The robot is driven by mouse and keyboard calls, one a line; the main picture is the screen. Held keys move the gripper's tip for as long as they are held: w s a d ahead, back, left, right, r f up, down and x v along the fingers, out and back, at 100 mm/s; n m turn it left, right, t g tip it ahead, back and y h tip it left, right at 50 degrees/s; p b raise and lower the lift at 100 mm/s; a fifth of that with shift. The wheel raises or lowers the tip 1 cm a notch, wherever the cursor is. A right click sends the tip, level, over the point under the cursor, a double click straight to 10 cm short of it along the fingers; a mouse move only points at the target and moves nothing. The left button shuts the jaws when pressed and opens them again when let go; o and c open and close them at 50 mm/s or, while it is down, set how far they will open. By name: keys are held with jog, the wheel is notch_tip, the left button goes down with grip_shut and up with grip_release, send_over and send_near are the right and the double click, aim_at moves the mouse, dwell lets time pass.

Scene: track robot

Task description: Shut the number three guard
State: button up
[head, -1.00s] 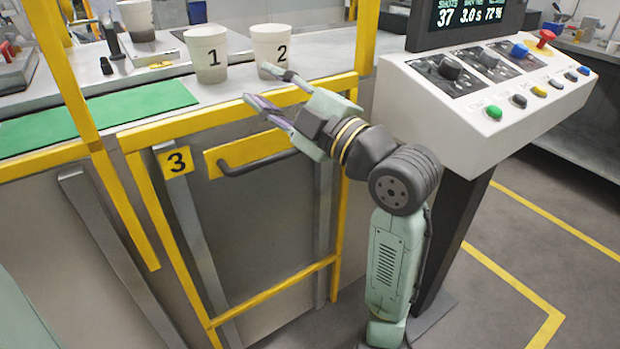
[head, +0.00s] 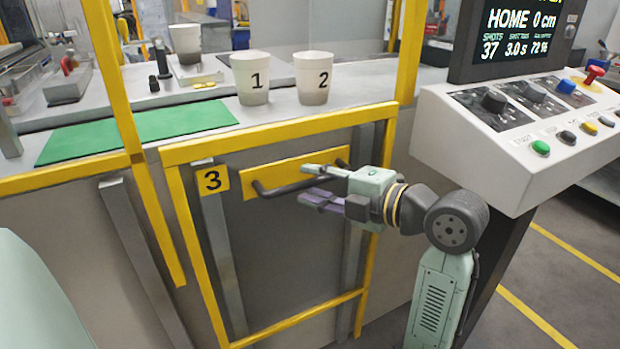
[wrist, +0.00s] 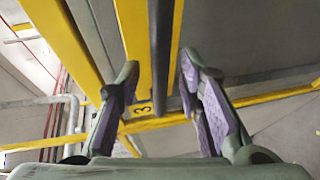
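The number three guard (head: 290,250) is a grey panel in a yellow frame, with a yellow "3" plate (head: 213,180) at its upper left. Its top bar is about level with the counter's front edge. A dark handle bar (head: 272,192) crosses a yellow backing strip (head: 258,176) near the top. My gripper (head: 305,182) is open at the handle's right part, pointing left. In the wrist view, the dark handle bar (wrist: 160,40) runs between the spread purple-padded fingers of my gripper (wrist: 158,68). I see no finger closed on it; contact cannot be told.
Cups marked 1 (head: 250,80) and 2 (head: 313,78) stand on the counter above the guard, beside a green mat (head: 140,130). A control console (head: 520,125) with buttons stands close right of my arm.

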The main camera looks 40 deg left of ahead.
jog(key=shift+a+f, duration=0.2)
jog(key=shift+a, duration=0.55)
jog(key=shift+c, duration=0.4)
grip_shut()
